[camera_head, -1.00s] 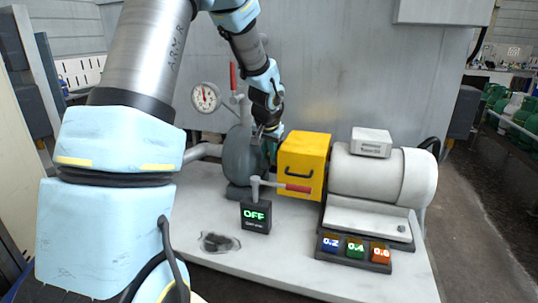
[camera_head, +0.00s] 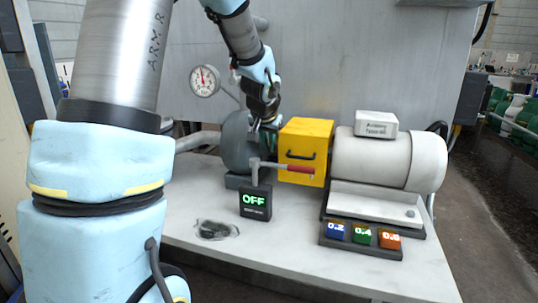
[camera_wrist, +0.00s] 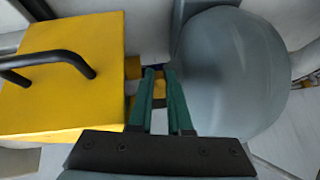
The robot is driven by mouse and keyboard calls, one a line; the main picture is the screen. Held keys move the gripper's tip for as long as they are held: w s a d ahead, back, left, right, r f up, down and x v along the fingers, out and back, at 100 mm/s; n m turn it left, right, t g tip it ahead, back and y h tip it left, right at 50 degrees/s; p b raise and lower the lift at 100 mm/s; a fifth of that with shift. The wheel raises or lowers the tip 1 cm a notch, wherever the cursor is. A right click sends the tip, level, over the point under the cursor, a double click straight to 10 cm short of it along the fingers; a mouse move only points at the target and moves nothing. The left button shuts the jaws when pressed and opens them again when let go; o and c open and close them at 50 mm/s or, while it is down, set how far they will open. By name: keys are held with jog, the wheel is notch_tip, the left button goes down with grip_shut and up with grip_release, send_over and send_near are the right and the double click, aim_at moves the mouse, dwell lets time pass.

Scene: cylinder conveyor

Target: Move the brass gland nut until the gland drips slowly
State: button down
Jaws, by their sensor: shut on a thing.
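My gripper (camera_head: 262,127) is in the narrow gap between the grey round pump casing (camera_head: 238,143) and the yellow box (camera_head: 305,148). In the wrist view its two green fingers (camera_wrist: 159,75) are nearly parallel with a small brass-coloured part between them, which looks like the gland nut (camera_wrist: 159,89). The fingers are shut on it and hide much of it. In the head view the nut is hidden behind my wrist and the casing. No drip can be made out. A small display (camera_head: 255,202) in front of the pump reads OFF in green.
A round gauge (camera_head: 204,80) is at the back left. A white motor (camera_head: 385,160) and blue, green and orange number blocks (camera_head: 361,235) are to the right.

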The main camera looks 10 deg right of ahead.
jog(key=shift+f+t+b, duration=0.3)
jog(key=shift+f+b, duration=0.1)
jog(key=shift+b, duration=0.4)
jog(key=shift+s+r, duration=0.1)
jog(key=shift+r, duration=0.05)
jog(key=c, duration=1.1)
grip_release()
jog(key=v, duration=1.1)
jog(key=shift+a, duration=0.15)
